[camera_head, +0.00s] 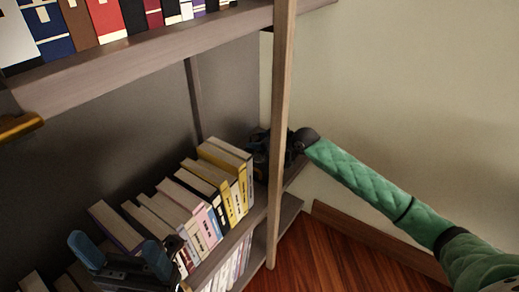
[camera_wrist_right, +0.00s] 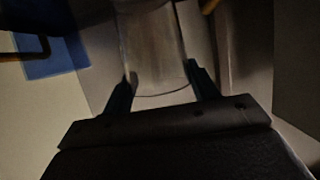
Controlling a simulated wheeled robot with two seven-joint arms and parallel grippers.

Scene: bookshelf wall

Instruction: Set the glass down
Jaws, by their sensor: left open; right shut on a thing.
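In the right wrist view the glass (camera_wrist_right: 152,48), a clear cylinder, stands between the two fingers of my right gripper (camera_wrist_right: 162,82), which is shut on it. In the head view my right gripper (camera_head: 262,148) is at the far end of the middle shelf, partly behind the wooden post. I cannot make out the glass there, and whether its base touches the shelf is hidden. My left gripper (camera_head: 118,250) is open and empty at the bottom left, in front of the books.
A row of books (camera_head: 205,190) fills the middle shelf up to near my right gripper. The wooden post (camera_head: 282,120) stands in front of that gripper. More books (camera_head: 108,18) stand on the upper shelf (camera_head: 150,58). The wall (camera_head: 410,90) is bare at right.

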